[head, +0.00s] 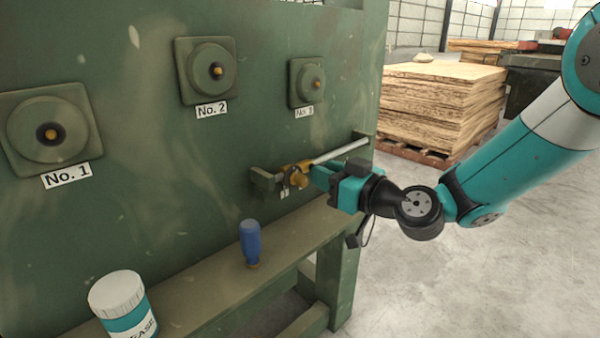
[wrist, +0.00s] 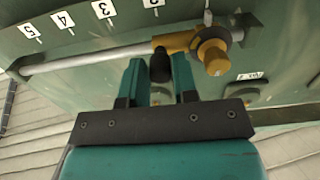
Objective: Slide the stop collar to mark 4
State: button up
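The stop collar (head: 296,174) is a yellow-orange fitting with a round knob, on a metal rail (head: 340,152) near the rail's left end in the head view. In the wrist view the collar (wrist: 212,50) is to the right of the number 2 tag (wrist: 153,3). Tags 3 (wrist: 104,8), 4 (wrist: 63,20) and 5 (wrist: 31,31) run leftward above the bare rail (wrist: 90,59). A short black handle (wrist: 160,66) extends from the collar. My gripper (wrist: 159,72) has its fingers apart on either side of this handle. Whether they press on it is unclear.
The rail is mounted on a green machine panel with dials No. 1 (head: 48,132), No. 2 (head: 212,71) and No. 3 (head: 310,82). On the ledge below stand a blue-handled tool (head: 250,240) and a grease tub (head: 122,300). A veneer stack (head: 440,105) is behind right.

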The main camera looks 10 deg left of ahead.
jog(key=c, duration=0.3)
jog(key=shift+w+d+b, duration=0.65)
jog(key=shift+w+d, duration=0.9)
jog(key=shift+w, duration=0.4)
jog(key=shift+w+d+b, duration=0.65)
jog(key=shift+w+d, duration=0.9)
jog(key=shift+w, duration=0.45)
jog(key=shift+w+d+b, duration=0.65)
jog(key=shift+w+d, duration=0.9)
jog(key=shift+w, duration=0.4)
jog(key=shift+b, duration=0.35)
jog(key=o, duration=0.9)
jog(key=shift+c, duration=0.2)
jog(key=shift+s, duration=0.1)
jog(key=shift+b+v, duration=1.9)
jog(key=shift+v, duration=0.5)
